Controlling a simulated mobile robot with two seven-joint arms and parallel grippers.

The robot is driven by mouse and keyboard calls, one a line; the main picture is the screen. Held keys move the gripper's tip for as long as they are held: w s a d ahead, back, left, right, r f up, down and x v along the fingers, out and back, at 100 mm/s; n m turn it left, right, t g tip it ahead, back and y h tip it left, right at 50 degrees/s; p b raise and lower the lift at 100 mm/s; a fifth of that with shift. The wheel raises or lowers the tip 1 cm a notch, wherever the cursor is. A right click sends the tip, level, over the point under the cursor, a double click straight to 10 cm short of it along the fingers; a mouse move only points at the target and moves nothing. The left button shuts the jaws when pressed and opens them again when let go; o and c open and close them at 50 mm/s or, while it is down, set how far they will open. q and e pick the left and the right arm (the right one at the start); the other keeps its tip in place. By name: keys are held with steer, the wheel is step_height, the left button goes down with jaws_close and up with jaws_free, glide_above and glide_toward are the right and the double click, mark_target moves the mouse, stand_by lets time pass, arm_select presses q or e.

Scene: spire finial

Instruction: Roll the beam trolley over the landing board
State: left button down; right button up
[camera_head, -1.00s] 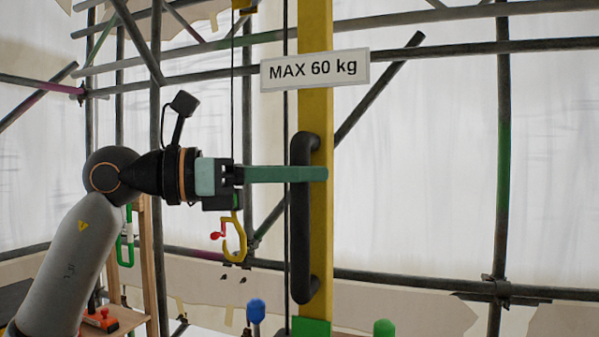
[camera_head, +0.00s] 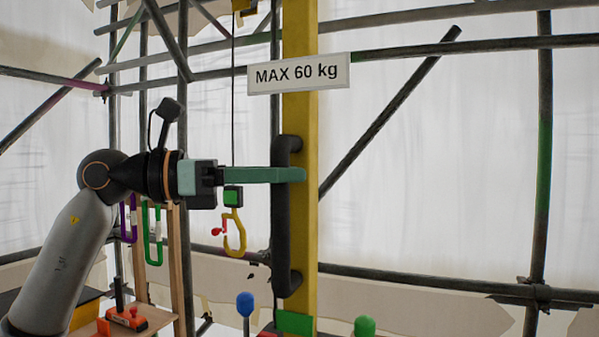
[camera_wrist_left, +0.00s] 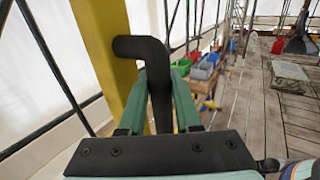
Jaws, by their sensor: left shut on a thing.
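My left gripper (camera_head: 285,175) reaches in from the left, its green fingers closed around the black handle (camera_head: 287,230) on the yellow post (camera_head: 300,120). In the left wrist view the fingers (camera_wrist_left: 158,80) lie on both sides of the handle (camera_wrist_left: 152,48). A yellow block (camera_head: 243,6), perhaps the beam trolley, is cut off by the top edge. A cable runs from there down to a green block (camera_head: 233,196) and an empty yellow hook (camera_head: 238,235) with a red latch. A pale flat board (camera_wrist_left: 290,76) lies on the deck; I cannot tell if it is the landing board. My right gripper is not seen.
A "MAX 60 kg" sign (camera_head: 298,73) is on the post. Scaffold tubes and white sheeting stand behind. A wooden stand (camera_head: 150,316) with a red-orange tool is at lower left. Coloured bins (camera_wrist_left: 205,65) stand beyond the handle. The plank deck (camera_wrist_left: 262,120) has open room.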

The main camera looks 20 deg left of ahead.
arm_select(q)
steer(key=a, duration=0.4)
steer(key=shift+w+r, duration=0.1)
steer(key=c, duration=0.6)
jaws_free()
steer(key=shift+a, duration=0.2)
steer(key=shift+d, duration=0.1)
steer(key=b+v, duration=0.2)
steer(key=v, duration=1)
steer(key=shift+a, duration=0.25)
